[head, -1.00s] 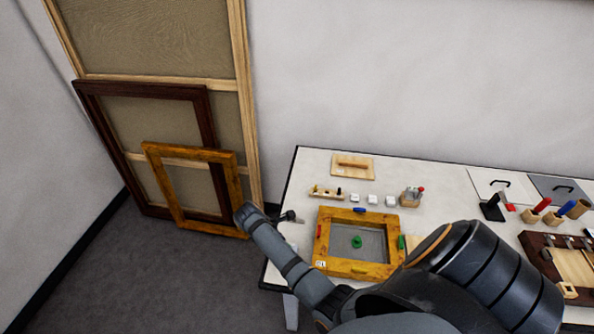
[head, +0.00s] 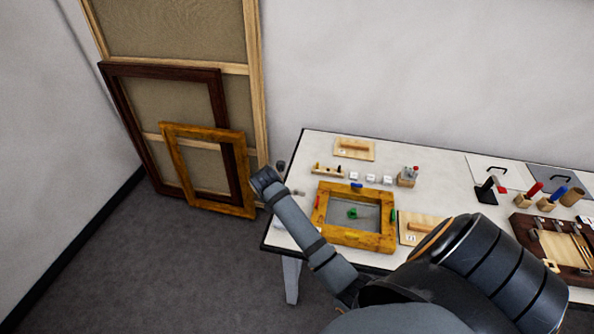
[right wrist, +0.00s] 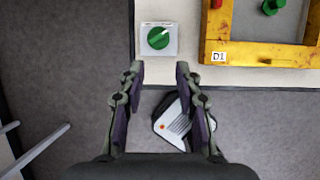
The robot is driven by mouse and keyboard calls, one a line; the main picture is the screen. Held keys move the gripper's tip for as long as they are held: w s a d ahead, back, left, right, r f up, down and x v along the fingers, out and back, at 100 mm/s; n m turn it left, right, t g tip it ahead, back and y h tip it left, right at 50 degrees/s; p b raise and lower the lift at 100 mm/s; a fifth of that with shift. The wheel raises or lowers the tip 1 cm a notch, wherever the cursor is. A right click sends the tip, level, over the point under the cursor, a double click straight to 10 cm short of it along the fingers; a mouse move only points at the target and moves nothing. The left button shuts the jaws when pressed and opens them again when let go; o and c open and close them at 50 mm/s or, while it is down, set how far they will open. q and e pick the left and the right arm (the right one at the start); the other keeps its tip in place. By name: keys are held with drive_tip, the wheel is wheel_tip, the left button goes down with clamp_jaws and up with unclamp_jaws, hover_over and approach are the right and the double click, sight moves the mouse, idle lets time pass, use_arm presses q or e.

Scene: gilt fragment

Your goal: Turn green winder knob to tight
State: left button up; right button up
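The green winder knob (right wrist: 158,38) is a round green dial with a paler bar across it, on a white square plate (right wrist: 146,52) near the table corner. In the right wrist view it is just above and left of the gap between the fingers. My right gripper (right wrist: 160,70) is open and empty, with its fingertips apart and not touching the knob. In the head view my right arm (head: 310,240) crosses the table's left end, and I cannot make out the knob or the fingers there. My left gripper is not in view.
A yellow wooden frame (head: 328,226) with a green piece inside lies right of the knob; its label D1 shows in the wrist view. Small white blocks, tool holders and a dark tray (head: 520,226) are farther along the table. Picture frames (head: 207,205) lean on the wall.

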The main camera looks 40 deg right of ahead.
drive_tip(key=s+f+m, duration=0.2)
drive_tip(key=f+m, duration=0.1)
drive_tip(key=m, duration=0.1)
drive_tip(key=s+a+f+m+y+b, duration=0.1)
drive_tip(key=s+f+m, duration=0.2)
drive_tip(key=f+m, duration=0.1)
drive_tip(key=s+f+m, duration=0.3)
drive_tip(key=m, duration=0.1)
drive_tip(key=shift+a+f+b, duration=0.15)
drive_tip(key=shift+f+b, duration=0.1)
drive_tip(key=shift+b, duration=0.1)
drive_tip(key=shift+s+f+m+y, duration=0.1)
drive_tip(key=shift+f+m+y, duration=0.2)
drive_tip(key=shift+f+m, duration=0.45)
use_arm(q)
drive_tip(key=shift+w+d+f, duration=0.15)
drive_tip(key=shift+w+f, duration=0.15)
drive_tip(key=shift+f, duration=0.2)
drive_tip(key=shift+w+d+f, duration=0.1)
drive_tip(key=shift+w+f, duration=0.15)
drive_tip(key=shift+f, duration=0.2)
use_arm(e)
drive_tip(key=shift+r, duration=0.2)
drive_tip(key=shift+s, duration=0.1)
